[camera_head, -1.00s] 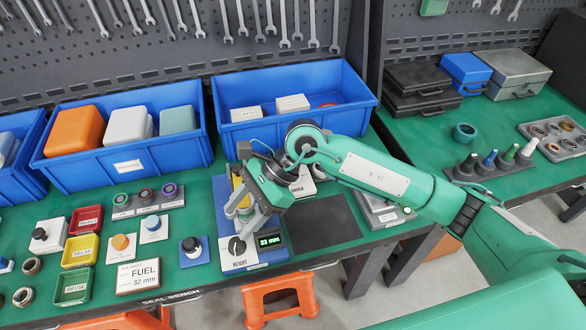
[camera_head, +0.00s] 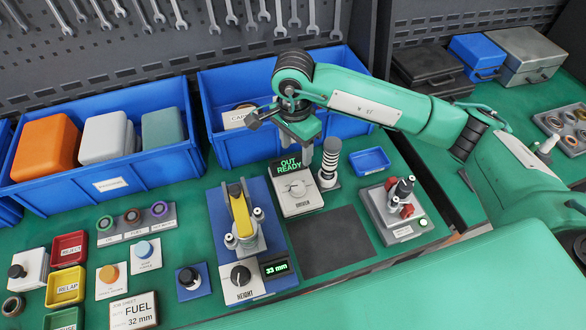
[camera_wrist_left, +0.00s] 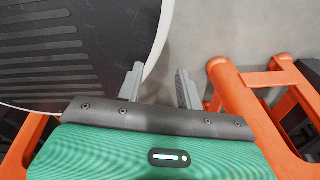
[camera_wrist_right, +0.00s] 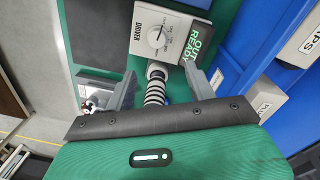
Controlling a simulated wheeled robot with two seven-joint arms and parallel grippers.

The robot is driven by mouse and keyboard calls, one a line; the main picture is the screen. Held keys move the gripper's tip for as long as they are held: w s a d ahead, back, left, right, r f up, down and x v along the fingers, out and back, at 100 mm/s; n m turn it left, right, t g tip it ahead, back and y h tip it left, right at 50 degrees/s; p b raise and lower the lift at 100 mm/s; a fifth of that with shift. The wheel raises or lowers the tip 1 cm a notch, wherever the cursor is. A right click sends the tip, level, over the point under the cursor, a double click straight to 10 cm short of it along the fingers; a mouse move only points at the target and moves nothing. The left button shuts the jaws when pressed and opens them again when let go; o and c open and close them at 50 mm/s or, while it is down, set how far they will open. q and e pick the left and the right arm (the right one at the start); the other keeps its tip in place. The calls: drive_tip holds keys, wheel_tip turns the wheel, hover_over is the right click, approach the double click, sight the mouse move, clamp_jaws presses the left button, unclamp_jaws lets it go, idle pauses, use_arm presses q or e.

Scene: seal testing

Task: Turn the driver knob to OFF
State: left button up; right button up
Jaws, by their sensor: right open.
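The driver (camera_head: 300,205) is a white box with a grey knob (camera_head: 298,187) and a small screen reading "OUT READY" in green. In the right wrist view the driver knob (camera_wrist_right: 157,38) lies ahead of the fingertips, apart from them; its exact pointer setting is too small to read. My right gripper (camera_head: 308,153) is above and behind the driver, open and empty. In the right wrist view its fingers (camera_wrist_right: 162,82) are spread, with a spring-like column between them in the picture. My left gripper (camera_wrist_left: 158,78) is open and empty, away from the bench.
The ringed grey column (camera_head: 329,162) stands right beside the driver. A height gauge (camera_head: 243,225) reading 33 mm stands to its left. Blue bins (camera_head: 222,150) line the back. A dark mat (camera_head: 328,243) lies in front, and a grey fixture (camera_head: 395,220) stands right.

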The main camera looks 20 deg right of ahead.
drive_tip(key=p, duration=0.2)
hover_over(297, 185)
wheel_tip(297, 185, down, 5)
drive_tip(key=shift+f, duration=0.1)
wheel_tip(297, 185, down, 4)
drive_tip(key=shift+w+r+p, duration=0.1)
drive_tip(key=shift+p, duration=0.2)
wheel_tip(297, 185, down, 3)
drive_tip(key=shift+f+p, duration=0.2)
drive_tip(key=shift+p, duration=0.2)
drive_tip(key=shift+f, duration=0.45)
use_arm(q)
drive_tip(key=s+r, duration=0.2)
drive_tip(key=r, duration=0.1)
drive_tip(key=shift+s+r, duration=0.2)
drive_tip(key=shift+s, duration=0.05)
use_arm(e)
drive_tip(key=c, duration=1)
